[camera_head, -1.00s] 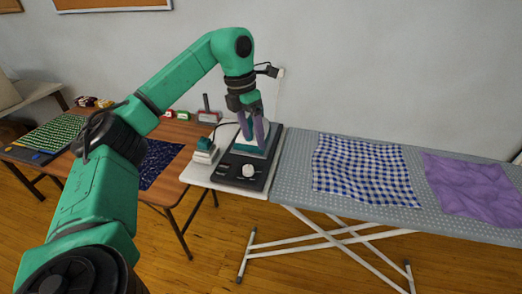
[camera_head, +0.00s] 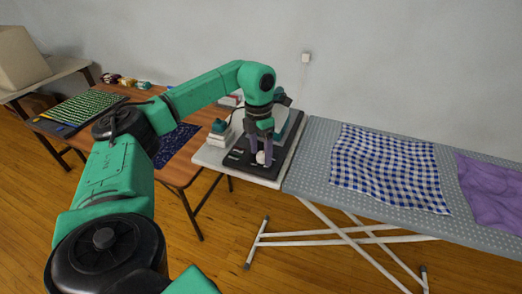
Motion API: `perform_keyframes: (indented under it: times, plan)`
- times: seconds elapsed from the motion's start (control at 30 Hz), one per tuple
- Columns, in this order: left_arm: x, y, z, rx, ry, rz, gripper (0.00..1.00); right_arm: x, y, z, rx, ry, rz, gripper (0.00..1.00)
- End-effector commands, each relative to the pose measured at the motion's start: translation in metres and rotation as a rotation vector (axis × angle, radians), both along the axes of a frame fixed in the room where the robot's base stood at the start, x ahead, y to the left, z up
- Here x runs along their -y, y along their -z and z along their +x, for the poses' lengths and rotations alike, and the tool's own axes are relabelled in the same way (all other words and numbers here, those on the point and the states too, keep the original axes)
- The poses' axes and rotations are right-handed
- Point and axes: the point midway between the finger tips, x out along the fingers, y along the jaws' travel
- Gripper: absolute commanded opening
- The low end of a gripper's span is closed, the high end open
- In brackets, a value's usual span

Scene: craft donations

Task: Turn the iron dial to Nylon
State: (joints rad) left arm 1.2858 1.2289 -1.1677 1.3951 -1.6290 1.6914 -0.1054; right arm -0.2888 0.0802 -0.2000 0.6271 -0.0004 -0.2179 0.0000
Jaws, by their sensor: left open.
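The white dial (camera_head: 262,157) sits on a black panel (camera_head: 238,160) at the end of the ironing board. My left gripper (camera_head: 261,158) is open and low over the panel, with its purple-grey fingers around or just beside the dial. I cannot tell whether they touch it. The dial's markings, Nylon among them, are too small to read. The iron (camera_head: 286,127) is partly hidden behind my gripper; only a teal part shows. My right gripper is not in view.
A small white and teal item (camera_head: 218,133) stands left of the panel. The ironing board (camera_head: 316,150) carries a blue checked cloth (camera_head: 385,168) and a purple cloth (camera_head: 490,190). A brown table (camera_head: 184,174) with a dark blue cloth (camera_head: 172,146) stands at left.

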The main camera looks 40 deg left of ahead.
Motion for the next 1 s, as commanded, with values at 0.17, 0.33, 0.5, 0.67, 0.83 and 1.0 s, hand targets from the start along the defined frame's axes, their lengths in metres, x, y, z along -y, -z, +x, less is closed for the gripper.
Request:
perform_keyframes:
  times: [0.17,0.33,0.5,0.67,0.83,1.0]
  plan:
    - [0.000,0.000,0.000,0.000,0.000,0.000,0.66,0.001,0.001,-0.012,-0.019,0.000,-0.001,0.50]
    - [0.000,0.000,0.000,0.000,0.000,0.000,0.01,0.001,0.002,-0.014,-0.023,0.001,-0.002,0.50]
    - [0.000,-0.001,0.000,0.000,0.003,0.000,0.00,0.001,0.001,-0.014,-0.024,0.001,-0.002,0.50]
    - [0.000,-0.001,0.000,-0.001,0.026,-0.001,0.00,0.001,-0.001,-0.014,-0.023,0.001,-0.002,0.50]
    - [0.000,-0.002,0.001,0.000,0.093,-0.002,0.00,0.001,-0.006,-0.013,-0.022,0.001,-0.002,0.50]
    - [0.000,-0.003,0.001,0.000,0.207,-0.002,0.00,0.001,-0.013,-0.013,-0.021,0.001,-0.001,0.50]
